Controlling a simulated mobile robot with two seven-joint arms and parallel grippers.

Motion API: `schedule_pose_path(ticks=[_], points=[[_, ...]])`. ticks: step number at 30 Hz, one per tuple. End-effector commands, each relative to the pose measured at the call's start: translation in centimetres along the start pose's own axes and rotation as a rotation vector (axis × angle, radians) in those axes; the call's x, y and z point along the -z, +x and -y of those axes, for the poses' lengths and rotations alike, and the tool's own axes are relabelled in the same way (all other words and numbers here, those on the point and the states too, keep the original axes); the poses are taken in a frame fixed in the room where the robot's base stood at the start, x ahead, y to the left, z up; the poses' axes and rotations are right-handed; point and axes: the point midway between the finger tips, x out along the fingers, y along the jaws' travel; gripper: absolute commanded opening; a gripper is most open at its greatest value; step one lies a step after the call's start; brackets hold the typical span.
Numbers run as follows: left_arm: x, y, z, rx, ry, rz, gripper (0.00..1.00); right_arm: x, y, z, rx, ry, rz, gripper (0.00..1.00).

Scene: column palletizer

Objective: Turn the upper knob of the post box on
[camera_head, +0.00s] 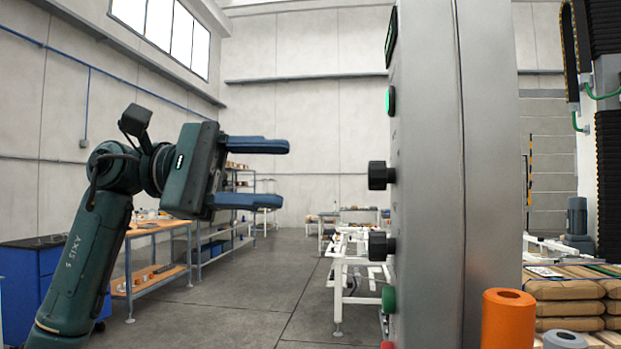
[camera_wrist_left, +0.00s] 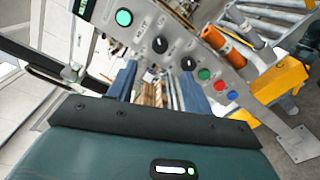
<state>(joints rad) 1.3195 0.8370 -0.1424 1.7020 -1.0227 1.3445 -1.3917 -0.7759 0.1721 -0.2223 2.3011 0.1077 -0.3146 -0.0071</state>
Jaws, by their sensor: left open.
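The grey metal post box (camera_head: 430,180) stands right of centre in the head view, seen nearly edge-on. Its upper knob (camera_head: 378,175) is black and sticks out to the left, with the black lower knob (camera_head: 378,246) below. In the left wrist view, the upper knob (camera_wrist_left: 160,45) shows ahead, between the directions of the two fingertips, and the lower knob (camera_wrist_left: 188,63) is beside it. My left gripper (camera_head: 285,173) is open and empty, left of the upper knob at about its height, apart from it. The knob's pointer setting is too small to read. My right gripper is out of view.
The box also carries a lit green lamp (camera_head: 391,100) above the knobs and a green button (camera_head: 388,299) below. An orange cylinder (camera_head: 508,318) stands at right, near stacked brown sacks (camera_head: 565,290). A workbench (camera_head: 155,229) is at left. The air between gripper and knob looks clear.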

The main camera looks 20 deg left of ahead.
Motion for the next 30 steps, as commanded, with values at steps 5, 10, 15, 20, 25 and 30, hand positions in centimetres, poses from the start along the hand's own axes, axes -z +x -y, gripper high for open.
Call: schedule_pose_path(ticks=[5,10,15,20,25,30], points=[[0.1,-2.0,0.0,-0.001,-0.002,0.000,0.50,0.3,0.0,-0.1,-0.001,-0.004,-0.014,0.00],[0.0,-2.5,0.0,0.001,-0.001,0.001,0.50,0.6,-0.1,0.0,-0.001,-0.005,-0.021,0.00],[0.0,-2.5,0.0,0.001,0.000,0.001,0.50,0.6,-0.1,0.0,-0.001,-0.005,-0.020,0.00],[0.0,-2.5,0.0,0.001,-0.001,0.001,0.50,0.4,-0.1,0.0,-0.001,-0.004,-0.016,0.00],[0.2,-2.2,0.2,0.000,-0.014,0.008,0.50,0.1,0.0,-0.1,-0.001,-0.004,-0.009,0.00],[2.2,0.8,2.6,-0.021,-0.224,0.123,0.50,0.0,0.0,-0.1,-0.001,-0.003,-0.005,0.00]])
